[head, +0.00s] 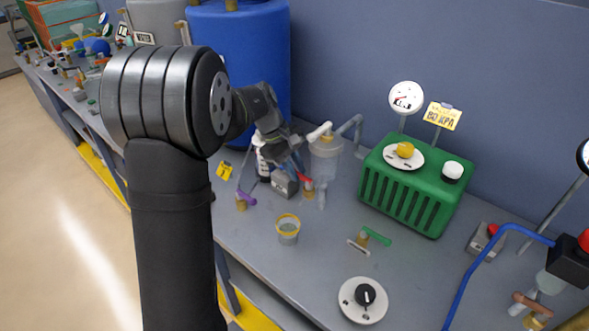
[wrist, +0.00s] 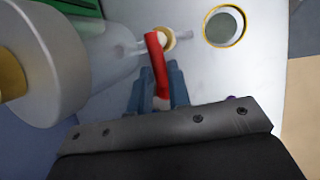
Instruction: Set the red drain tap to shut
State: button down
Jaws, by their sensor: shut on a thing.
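The red drain tap (head: 304,178) is at the foot of the clear vessel (head: 325,158), partly behind my gripper in the head view. In the wrist view the red tap handle (wrist: 157,62) runs from its brass-coloured pivot down between my fingers. My gripper (wrist: 158,92) is shut on the handle's near end, with one blue-grey finger on each side. The clear vessel (wrist: 75,75) fills the left of the wrist view. The vessel's outlet tube sits next to the pivot. I cannot tell the tap's set position from the handle angle alone.
A clear cup with a yellow rim (head: 288,229) stands in front of the tap. A purple-handled tap (head: 246,199) is to the left, a green-handled tap (head: 375,236) to the right. A green ribbed box (head: 410,192) stands behind.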

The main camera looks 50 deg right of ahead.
jog(key=c, duration=1.3)
grip_release()
jog(key=shift+c, duration=0.2)
jog(key=shift+r, duration=0.15)
jog(key=v, duration=1.7)
jog(key=shift+w, duration=0.2)
jog(key=shift+d, duration=0.15)
jog(key=x, duration=1.7)
jog(key=shift+s, duration=0.2)
jog(key=shift+a, duration=0.2)
